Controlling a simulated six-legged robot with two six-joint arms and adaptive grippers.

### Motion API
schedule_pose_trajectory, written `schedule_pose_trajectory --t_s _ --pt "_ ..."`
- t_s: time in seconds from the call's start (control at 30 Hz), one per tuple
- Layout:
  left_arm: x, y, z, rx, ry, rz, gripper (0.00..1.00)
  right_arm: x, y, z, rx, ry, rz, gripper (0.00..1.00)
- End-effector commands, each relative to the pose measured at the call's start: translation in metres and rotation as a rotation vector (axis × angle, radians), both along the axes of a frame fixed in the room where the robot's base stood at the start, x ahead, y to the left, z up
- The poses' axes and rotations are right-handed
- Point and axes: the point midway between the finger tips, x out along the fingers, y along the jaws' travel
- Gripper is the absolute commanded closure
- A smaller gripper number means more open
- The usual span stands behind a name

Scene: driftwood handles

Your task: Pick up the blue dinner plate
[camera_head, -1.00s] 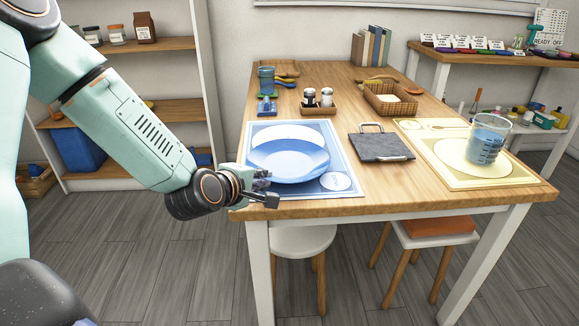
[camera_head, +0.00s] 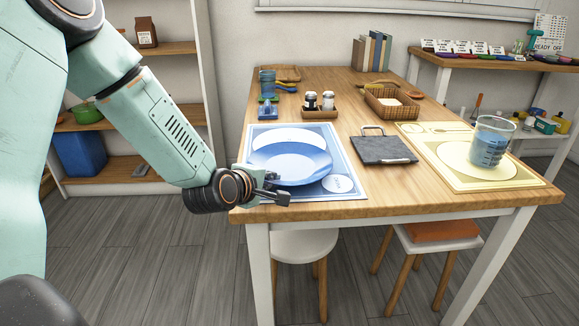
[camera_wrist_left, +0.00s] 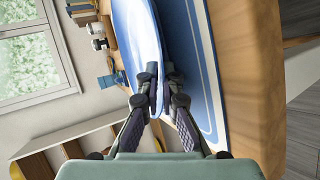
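The blue dinner plate (camera_head: 291,166) lies on a blue placemat (camera_head: 347,193) at the table's left front corner, covering part of the mat's white printed circle. My left gripper (camera_head: 272,187) is at the plate's near left rim, over the mat's front corner. In the left wrist view the plate (camera_wrist_left: 141,30) shows nearly edge-on. Whether either pad touches the rim is not clear. My right gripper is not in view.
A dark slate board (camera_head: 384,150) lies right of the mat. Beyond it, a glass of blue liquid (camera_head: 490,142) stands on a yellow placemat (camera_head: 440,172). Shakers in a caddy (camera_head: 320,112) and a wicker basket (camera_head: 386,110) stand behind. A white stool (camera_head: 304,246) is under the table.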

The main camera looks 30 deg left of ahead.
Motion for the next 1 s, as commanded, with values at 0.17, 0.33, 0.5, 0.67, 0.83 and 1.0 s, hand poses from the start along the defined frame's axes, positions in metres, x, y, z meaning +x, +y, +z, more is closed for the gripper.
schedule_pose_trajectory --t_s 0.17,0.33,0.5,0.67,0.83,1.0 --pt "0.000 0.001 0.000 0.000 -0.002 0.002 1.00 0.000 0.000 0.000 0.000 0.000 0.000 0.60" --pt "0.001 0.001 0.002 0.001 -0.005 0.002 1.00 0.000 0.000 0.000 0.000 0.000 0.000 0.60" --pt "0.001 0.001 0.008 0.000 -0.006 0.002 1.00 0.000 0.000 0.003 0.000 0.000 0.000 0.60" --pt "0.001 0.000 0.036 0.000 -0.009 0.001 1.00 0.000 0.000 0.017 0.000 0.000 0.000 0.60" --pt "0.001 0.001 0.071 -0.001 -0.009 0.004 1.00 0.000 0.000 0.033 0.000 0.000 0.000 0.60" --pt "0.001 0.001 0.093 0.000 -0.007 0.004 1.00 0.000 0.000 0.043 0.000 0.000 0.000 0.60"
